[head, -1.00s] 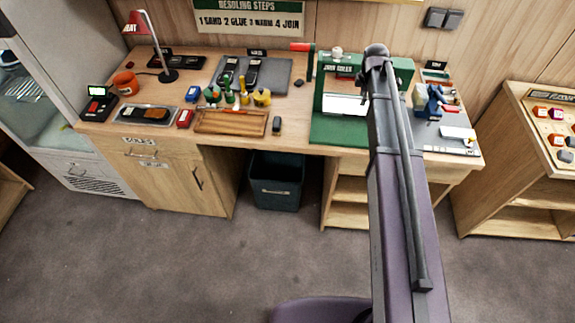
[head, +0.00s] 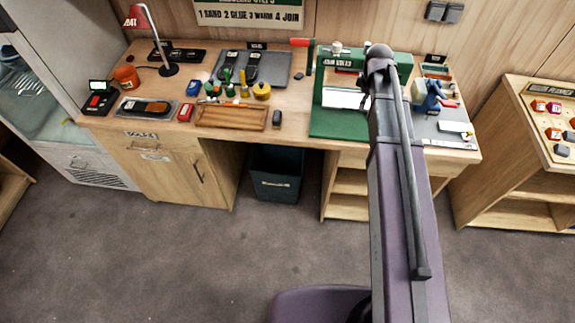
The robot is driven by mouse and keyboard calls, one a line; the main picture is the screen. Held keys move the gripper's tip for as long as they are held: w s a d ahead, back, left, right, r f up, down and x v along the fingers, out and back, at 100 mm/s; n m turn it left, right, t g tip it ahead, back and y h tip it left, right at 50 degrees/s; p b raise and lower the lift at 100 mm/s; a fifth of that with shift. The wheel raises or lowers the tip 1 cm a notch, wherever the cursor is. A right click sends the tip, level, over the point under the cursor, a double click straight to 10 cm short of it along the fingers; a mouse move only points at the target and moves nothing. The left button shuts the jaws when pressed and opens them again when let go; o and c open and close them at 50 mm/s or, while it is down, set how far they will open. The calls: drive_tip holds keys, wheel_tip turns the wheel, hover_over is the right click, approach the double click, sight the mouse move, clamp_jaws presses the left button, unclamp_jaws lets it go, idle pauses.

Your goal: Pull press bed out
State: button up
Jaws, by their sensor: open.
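The green press (head: 318,85) stands on the right part of the workbench, with a label on its crossbar. A flat green bed (head: 338,124) lies at its front, and a white plate (head: 343,98) shows under the crossbar. My arm crosses in front of the press and hides its right side. My gripper cannot be made out; it seems to be hidden behind my arm. I cannot tell whether anything touches the bed.
The workbench (head: 290,120) also holds a wooden tray (head: 232,128), a red lamp (head: 137,17), small bottles and a blue tool (head: 428,95). A dark bin (head: 277,185) stands underneath. A wooden stand (head: 520,165) is at the right. The floor in front is clear.

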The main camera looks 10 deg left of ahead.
drive_tip(key=s+f+m+b, duration=0.2)
drive_tip(key=s+m, duration=0.5)
drive_tip(key=s, duration=0.3)
drive_tip(key=s+f+m+g+b, duration=0.1)
drive_tip(key=s+f+m+b, duration=0.1)
drive_tip(key=s+m, duration=0.4)
drive_tip(key=s, duration=0.4)
drive_tip(key=shift+s+d+f+m+g, duration=0.15)
drive_tip(key=shift+s+f+m+g, duration=0.15)
drive_tip(key=shift+f+m, duration=0.1)
